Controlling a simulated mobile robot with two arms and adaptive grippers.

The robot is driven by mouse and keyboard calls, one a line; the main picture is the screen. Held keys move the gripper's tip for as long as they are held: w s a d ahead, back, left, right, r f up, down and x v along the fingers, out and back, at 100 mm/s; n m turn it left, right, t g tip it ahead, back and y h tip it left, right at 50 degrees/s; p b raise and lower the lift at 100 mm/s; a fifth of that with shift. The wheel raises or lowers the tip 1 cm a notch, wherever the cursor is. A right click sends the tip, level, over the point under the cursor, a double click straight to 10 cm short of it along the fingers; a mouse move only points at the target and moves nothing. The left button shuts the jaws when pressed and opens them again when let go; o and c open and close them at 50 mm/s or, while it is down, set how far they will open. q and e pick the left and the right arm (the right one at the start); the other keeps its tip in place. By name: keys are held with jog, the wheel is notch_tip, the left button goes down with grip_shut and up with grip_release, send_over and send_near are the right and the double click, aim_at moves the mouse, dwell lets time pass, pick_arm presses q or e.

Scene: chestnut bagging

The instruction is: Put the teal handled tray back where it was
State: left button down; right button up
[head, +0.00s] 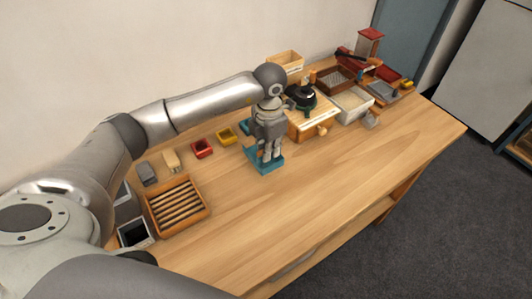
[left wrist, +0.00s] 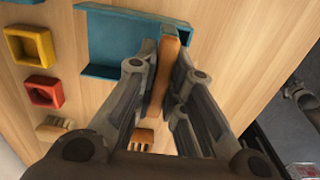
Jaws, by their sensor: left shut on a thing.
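The teal tray (head: 268,168) is at the middle of the table in the head view, partly hidden by my left gripper (head: 267,150). In the left wrist view the teal tray (left wrist: 108,42) shows a flat base, raised walls and an orange-brown handle (left wrist: 161,85). My left gripper (left wrist: 167,58) is shut on that handle, with one finger on each side. The tray looks empty where it shows. I cannot tell whether it touches the table. My right gripper is not in view.
A slatted wooden tray (head: 150,206), a red bin (head: 202,149) and a yellow bin (head: 226,136) stand left of the teal tray. A wooden box (head: 312,126) with a black pot (head: 302,96) stands close to its right. The table's front (head: 300,215) is clear.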

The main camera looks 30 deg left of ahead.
aim_at(266, 164)
pick_arm(q)
jog(key=f+p, duration=0.2)
jog(key=f, duration=0.1)
jog(key=shift+s+a, duration=0.1)
jog(key=shift+a, duration=0.3)
jog(key=shift+f, duration=0.5)
jog(key=shift+f, duration=0.1)
jog(key=c, duration=2)
grip_release()
jog(key=shift+f, duration=0.1)
jog(key=o, duration=0.5)
